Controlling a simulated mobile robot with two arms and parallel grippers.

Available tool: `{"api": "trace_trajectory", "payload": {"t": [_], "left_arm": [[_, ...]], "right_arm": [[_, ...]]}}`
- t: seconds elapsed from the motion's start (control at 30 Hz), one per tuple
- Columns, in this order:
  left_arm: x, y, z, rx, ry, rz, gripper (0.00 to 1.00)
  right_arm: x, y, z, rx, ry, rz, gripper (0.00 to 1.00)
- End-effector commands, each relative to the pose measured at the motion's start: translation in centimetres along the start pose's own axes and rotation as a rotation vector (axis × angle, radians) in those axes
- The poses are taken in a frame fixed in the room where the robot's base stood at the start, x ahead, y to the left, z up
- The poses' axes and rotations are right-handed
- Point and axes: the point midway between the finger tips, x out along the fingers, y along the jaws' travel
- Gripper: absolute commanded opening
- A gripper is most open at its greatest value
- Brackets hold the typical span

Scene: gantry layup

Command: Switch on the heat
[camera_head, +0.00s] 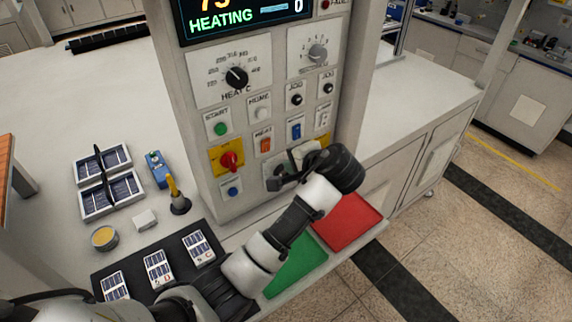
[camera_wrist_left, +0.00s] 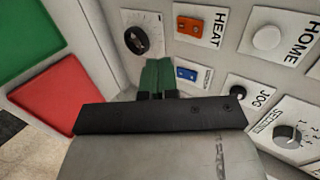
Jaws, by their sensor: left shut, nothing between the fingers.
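The control panel (camera_head: 213,120) stands upright on the white bench. Its orange HEAT rocker switch (camera_head: 265,144) sits in the middle, and it also shows near the top of the left wrist view (camera_wrist_left: 188,25). The display (camera_head: 245,18) above reads HEATING in green. The HEAT C knob (camera_head: 236,77) is below the display. My right gripper is not in view.
A red emergency knob (camera_head: 230,161) on yellow and a green START button (camera_head: 220,129) are left of the HEAT switch. Green (camera_head: 297,264) and red (camera_head: 347,221) pads lie at the bench front. Card trays, a blue device and a dark mat (camera_head: 133,272) are left.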

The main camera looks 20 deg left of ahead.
Motion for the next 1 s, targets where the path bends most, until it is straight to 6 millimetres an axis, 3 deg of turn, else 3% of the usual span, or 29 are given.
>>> {"api": "trace_trajectory", "payload": {"t": [0.13, 0.3, 0.5, 1.0], "left_arm": [[-2.2, 0.8, -0.1, -0.001, 0.004, 0.001, 0.00], [-3.6, 1.0, 0.0, -0.001, 0.002, 0.001, 0.00], [-3.8, 0.9, 0.0, -0.001, 0.001, 0.001, 0.00], [-3.8, 0.9, 0.0, 0.000, 0.002, 0.001, 0.00]], "right_arm": [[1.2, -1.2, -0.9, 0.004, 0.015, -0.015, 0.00], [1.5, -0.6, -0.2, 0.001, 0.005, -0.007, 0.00], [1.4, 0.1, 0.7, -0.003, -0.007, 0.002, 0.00], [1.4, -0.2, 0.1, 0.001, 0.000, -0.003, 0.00]]}}
